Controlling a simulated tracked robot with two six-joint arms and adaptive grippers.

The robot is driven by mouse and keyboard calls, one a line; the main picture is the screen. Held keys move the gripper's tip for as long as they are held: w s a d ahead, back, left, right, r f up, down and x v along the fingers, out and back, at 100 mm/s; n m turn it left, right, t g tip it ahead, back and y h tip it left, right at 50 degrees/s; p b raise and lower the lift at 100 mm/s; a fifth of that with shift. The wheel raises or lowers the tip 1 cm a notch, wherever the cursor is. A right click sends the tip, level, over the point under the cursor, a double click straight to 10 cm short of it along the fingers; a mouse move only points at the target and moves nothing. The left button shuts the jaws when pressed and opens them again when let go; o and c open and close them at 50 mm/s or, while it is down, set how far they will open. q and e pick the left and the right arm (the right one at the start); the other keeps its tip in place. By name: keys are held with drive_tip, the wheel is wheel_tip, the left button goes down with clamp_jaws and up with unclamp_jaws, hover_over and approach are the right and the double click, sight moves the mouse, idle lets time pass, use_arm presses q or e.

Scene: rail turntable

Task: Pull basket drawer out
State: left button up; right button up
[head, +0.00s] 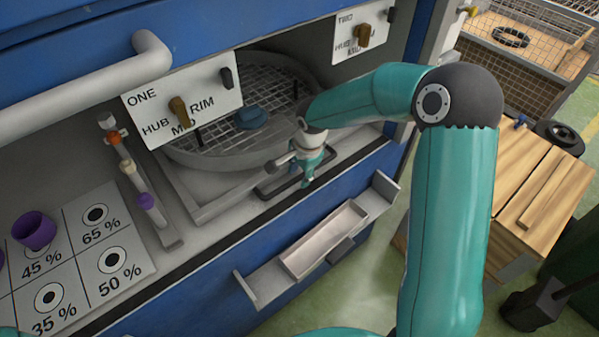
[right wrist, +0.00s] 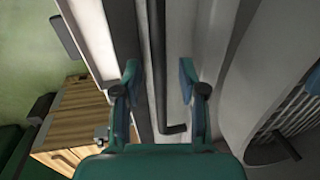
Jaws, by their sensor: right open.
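The basket drawer (head: 212,207) is a grey tray in the blue cabinet's opening, with a round wire-mesh basket (head: 275,82) on it. A thin black bar handle (head: 268,194) runs along its front edge. My right gripper (head: 308,178) is at this handle, pointing down, and hides part of it. In the right wrist view, the open fingers (right wrist: 160,82) stand on either side of the dark handle bar (right wrist: 174,129), with visible gaps. I cannot tell whether a finger touches it. My left gripper is not in view.
A label plate (head: 185,100) with a knob hangs left above the opening. A white pipe handle (head: 95,85) is further left. A shallow metal tray (head: 325,240) juts from the cabinet front below. A wooden crate (head: 535,190) stands right. Marked squares (head: 85,255) with a purple cup (head: 34,231) lie left.

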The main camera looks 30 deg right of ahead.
drive_tip(key=shift+f, duration=0.1)
clamp_jaws()
idle(0.5)
